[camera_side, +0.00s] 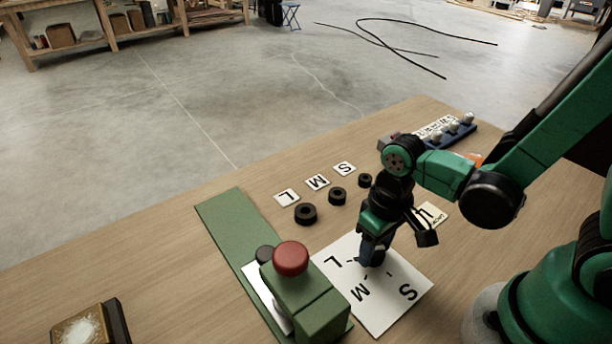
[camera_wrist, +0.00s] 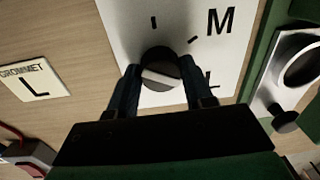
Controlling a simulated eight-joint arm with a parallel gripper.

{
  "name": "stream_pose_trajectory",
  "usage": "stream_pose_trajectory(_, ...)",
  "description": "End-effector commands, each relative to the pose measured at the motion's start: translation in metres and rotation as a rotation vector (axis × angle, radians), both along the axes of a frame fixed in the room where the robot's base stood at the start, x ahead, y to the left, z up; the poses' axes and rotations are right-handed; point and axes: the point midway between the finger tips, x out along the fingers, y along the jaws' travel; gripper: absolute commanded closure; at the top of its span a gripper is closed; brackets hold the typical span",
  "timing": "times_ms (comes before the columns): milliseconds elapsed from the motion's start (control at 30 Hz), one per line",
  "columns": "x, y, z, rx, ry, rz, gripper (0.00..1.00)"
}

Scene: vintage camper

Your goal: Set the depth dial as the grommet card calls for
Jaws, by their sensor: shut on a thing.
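The grommet card (camera_wrist: 33,82) reads "GROMMET L" in the wrist view; in the side view it lies partly behind my gripper (camera_side: 372,250). The depth dial (camera_wrist: 158,60) is a round black knob with a white bar across its face, on a white plate (camera_wrist: 122,22) lettered S, M and L. My gripper (camera_wrist: 160,85) points down and is shut on the dial, one finger on each side. In the wrist view the bar slopes down to the right, toward the L side. L is partly covered by a finger, and S shows only in the side view.
A green press (camera_side: 318,300) with a red knob (camera_side: 290,258) stands close left of the plate. Black grommets (camera_side: 306,214) lie beside S, M and L tags behind it. A blue rack (camera_side: 450,134) with pale balls stands at the back.

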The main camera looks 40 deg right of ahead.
Motion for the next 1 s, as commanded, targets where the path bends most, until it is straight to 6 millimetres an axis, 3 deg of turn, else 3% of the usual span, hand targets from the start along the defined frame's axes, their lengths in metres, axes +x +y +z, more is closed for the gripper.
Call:
stream_pose_trajectory(200, 0.0, 0.0, 0.0, 0.001, 0.0, -0.001, 1.0)
stream_pose_trajectory(233, 0.0, 0.0, 0.0, 0.001, 0.0, -0.001, 0.49)
stream_pose_trajectory(333, 0.0, 0.0, 0.0, 0.001, 0.0, -0.001, 0.23)
stream_pose_trajectory(733, 0.0, 0.0, 0.003, 0.0, 0.0, 0.0, 0.23)
stream_pose_trajectory(1000, 0.0, -0.001, 0.025, 0.0, 0.0, 0.0, 0.23)
